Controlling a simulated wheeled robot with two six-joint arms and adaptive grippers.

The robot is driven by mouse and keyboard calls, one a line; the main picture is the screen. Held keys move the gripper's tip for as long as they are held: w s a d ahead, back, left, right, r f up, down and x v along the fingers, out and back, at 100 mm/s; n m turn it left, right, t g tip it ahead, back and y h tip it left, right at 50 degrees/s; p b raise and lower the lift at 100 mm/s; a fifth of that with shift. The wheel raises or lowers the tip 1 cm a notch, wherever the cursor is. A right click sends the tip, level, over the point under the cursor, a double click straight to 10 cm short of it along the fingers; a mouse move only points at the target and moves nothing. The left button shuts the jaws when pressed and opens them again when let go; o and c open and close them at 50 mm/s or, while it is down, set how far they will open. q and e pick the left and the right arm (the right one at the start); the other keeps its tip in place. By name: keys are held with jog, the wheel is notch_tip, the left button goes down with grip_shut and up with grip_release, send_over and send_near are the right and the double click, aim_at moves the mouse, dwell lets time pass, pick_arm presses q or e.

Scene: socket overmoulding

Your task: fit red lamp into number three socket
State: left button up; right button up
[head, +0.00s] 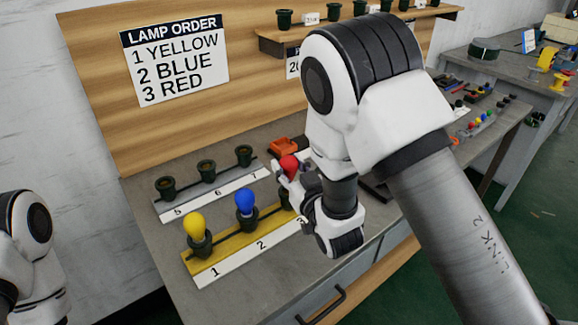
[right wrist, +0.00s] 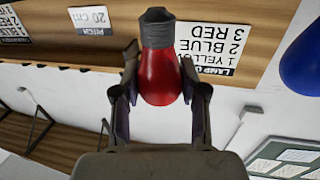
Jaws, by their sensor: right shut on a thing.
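The red lamp (head: 289,164) is held in my right gripper (head: 290,174), above the number three end of the yellow strip (head: 232,247). In the right wrist view, the red lamp (right wrist: 160,82) sits between both fingers, its grey base pointing to the top of the picture. The number three socket (head: 286,201) is partly hidden behind my right gripper; I cannot tell whether the lamp's base touches it. The yellow lamp (head: 195,224) stands in socket one and the blue lamp (head: 245,202) in socket two. My left gripper is out of view.
A grey strip with empty sockets (head: 206,171) numbered from five lies behind the yellow strip. The lamp order sign (head: 174,58) reads yellow, blue, red. An orange object (head: 288,147) lies behind my right gripper. The bench front left of the strips is clear.

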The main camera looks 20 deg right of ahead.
jog(key=shift+f+b, duration=1.1)
jog(key=shift+f, duration=0.2)
jog(key=o, duration=1.1)
jog(key=s, duration=0.5)
jog(key=s+d, duration=0.1)
jog(key=s, duration=0.1)
jog(key=shift+s, duration=0.2)
